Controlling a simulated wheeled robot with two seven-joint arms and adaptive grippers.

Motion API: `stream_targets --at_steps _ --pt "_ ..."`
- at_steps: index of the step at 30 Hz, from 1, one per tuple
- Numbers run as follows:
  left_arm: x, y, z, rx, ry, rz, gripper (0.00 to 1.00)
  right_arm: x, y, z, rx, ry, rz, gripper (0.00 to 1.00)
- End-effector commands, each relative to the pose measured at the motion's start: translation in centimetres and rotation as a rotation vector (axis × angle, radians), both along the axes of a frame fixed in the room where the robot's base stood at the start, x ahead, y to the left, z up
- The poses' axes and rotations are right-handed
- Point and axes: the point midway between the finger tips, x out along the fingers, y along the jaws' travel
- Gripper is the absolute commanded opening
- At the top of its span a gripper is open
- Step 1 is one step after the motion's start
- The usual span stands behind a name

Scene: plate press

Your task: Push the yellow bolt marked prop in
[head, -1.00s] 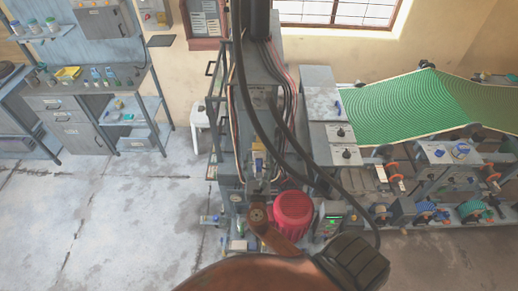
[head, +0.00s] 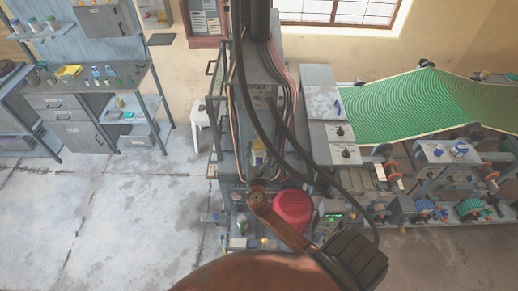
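The plate press (head: 262,95) is a tall grey machine in the middle of the head view, with hoses and cables down its front. A small yellow part (head: 257,158) shows low on its front; it is too small to read a mark, so I cannot tell if it is the prop bolt. My brown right arm rises from the bottom, and my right gripper (head: 257,183) is at its far end, just below the yellow part in the picture. Its fingers are small and dark against the machine, so their opening and any contact are unclear. My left gripper is not in view.
A red cylinder (head: 293,207) stands right beside my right arm. A bench with reels (head: 440,152) and a green sheet (head: 420,105) fills the right. Black cables hang before the press. A white stool (head: 199,115) stands behind; the floor at left is clear.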

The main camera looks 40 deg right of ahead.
Motion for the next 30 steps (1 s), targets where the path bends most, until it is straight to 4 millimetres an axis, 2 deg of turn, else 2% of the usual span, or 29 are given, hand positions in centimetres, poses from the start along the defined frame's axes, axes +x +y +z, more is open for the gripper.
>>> stream_targets --at_steps 2,19,23,30 --pt "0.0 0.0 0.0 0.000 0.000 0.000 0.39 0.0 0.0 0.0 0.000 0.000 0.000 0.40" --pt "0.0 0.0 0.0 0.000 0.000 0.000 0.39 0.0 0.0 0.0 0.000 0.000 0.000 0.01" --pt "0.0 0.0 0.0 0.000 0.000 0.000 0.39 0.2 -0.2 0.0 -0.001 -0.001 0.000 0.00" --pt "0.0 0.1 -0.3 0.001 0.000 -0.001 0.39 2.1 -1.8 0.1 -0.001 -0.002 -0.001 0.00"
